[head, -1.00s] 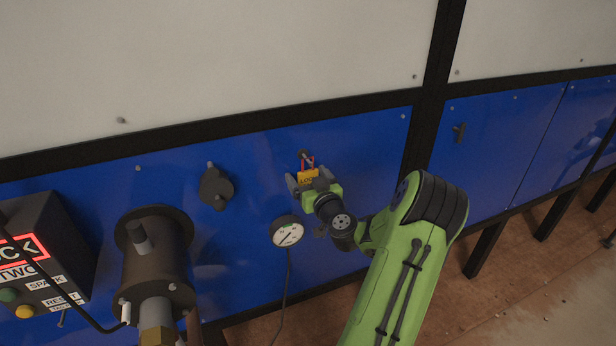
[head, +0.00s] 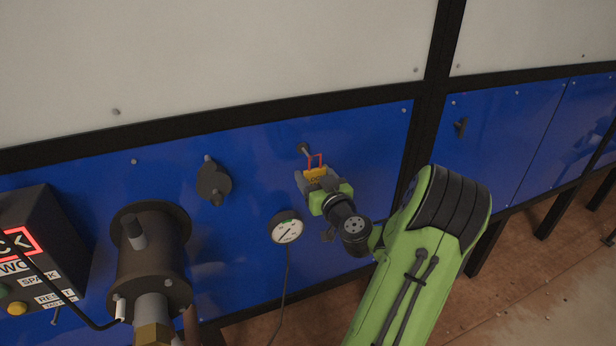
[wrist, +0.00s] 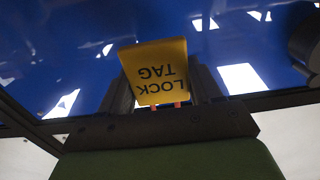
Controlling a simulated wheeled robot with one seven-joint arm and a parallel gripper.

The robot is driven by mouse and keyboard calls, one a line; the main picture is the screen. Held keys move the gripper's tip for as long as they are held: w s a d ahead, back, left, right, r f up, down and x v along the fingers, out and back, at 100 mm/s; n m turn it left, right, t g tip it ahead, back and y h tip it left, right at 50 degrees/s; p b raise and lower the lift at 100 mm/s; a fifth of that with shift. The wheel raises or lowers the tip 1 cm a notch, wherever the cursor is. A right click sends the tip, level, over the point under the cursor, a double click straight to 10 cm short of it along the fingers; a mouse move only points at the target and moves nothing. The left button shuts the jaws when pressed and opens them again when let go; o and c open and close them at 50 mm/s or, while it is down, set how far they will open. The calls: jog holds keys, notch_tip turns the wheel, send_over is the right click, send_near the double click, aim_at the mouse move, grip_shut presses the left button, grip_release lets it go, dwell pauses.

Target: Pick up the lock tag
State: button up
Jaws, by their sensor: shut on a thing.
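The yellow lock tag (head: 316,172) with its red shackle is held in my gripper (head: 311,180), in front of the blue panel. A grey peg (head: 303,149) sticks out of the panel just up and left of the tag; the shackle looks apart from it. In the wrist view the lock tag (wrist: 157,72) stands between the two fingers, its black "LOCK TAG" lettering upside down. My gripper (wrist: 160,90) is shut on it. Part of the tag's lower body is hidden by the fingers in the head view.
A round gauge (head: 286,229) with a cable is just below left of my gripper. A dark knob (head: 213,183) sits on the blue panel (head: 262,165) further left. A dark cylinder (head: 150,255) and a control box (head: 38,250) are at the lower left. A small hook (head: 460,127) is at right.

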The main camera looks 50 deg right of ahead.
jog(key=b+v, duration=0.8)
jog(key=v, duration=0.5)
jog(key=shift+s+a, duration=0.15)
jog(key=shift+s, duration=0.05)
jog(key=shift+f, duration=0.15)
